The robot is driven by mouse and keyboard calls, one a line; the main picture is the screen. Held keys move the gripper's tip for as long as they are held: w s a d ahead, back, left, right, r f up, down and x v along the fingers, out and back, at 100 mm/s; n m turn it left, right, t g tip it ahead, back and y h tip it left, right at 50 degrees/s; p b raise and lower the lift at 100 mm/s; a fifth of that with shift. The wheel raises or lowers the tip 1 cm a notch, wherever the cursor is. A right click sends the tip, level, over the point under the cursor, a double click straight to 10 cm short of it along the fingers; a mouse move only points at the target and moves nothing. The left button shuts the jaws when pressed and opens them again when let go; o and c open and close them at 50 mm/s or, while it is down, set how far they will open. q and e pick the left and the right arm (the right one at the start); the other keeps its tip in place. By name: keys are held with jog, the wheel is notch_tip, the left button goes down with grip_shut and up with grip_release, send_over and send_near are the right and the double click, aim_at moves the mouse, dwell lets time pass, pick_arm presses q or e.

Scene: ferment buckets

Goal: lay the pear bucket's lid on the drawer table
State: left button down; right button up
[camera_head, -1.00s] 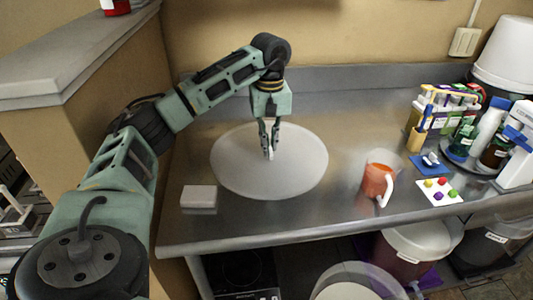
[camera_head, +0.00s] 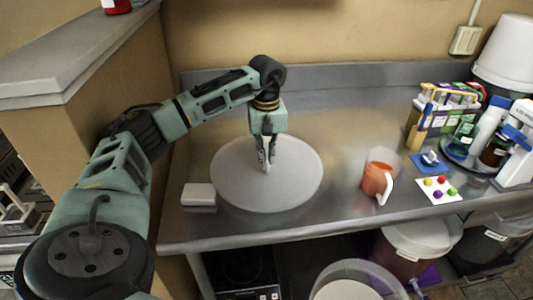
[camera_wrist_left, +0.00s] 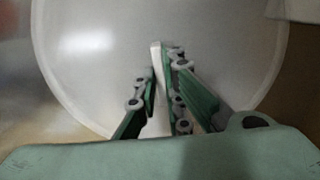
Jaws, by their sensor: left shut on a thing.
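A large round whitish lid (camera_head: 298,185) is level over the left part of the steel drawer table (camera_head: 330,140). My left gripper (camera_head: 266,167) points down at the lid's middle and is shut on its upright white grip. In the left wrist view the fingers (camera_wrist_left: 160,88) are on either side of this grip (camera_wrist_left: 157,65), and the lid (camera_wrist_left: 95,60) fills most of the picture. I cannot tell whether the lid's underside touches the tabletop. My right gripper is not in view. I cannot tell which bucket below is the pear bucket.
A small white block (camera_head: 199,194) sits close to the lid's left rim. An orange-red jug (camera_head: 375,180), a card with coloured pieces (camera_head: 438,190) and several bottles stand to the right. Buckets (camera_head: 415,238) stand under the table. The back middle is clear.

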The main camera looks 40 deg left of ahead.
pick_arm(q)
jog(key=c, duration=1.9)
grip_release()
jog(key=shift+o, duration=0.2)
jog(key=shift+r, duration=0.25)
notch_tip(320, 180, up, 12)
jog(key=shift+r+p, duration=0.25)
jog(key=shift+p, duration=0.05)
jog(key=shift+f, duration=0.15)
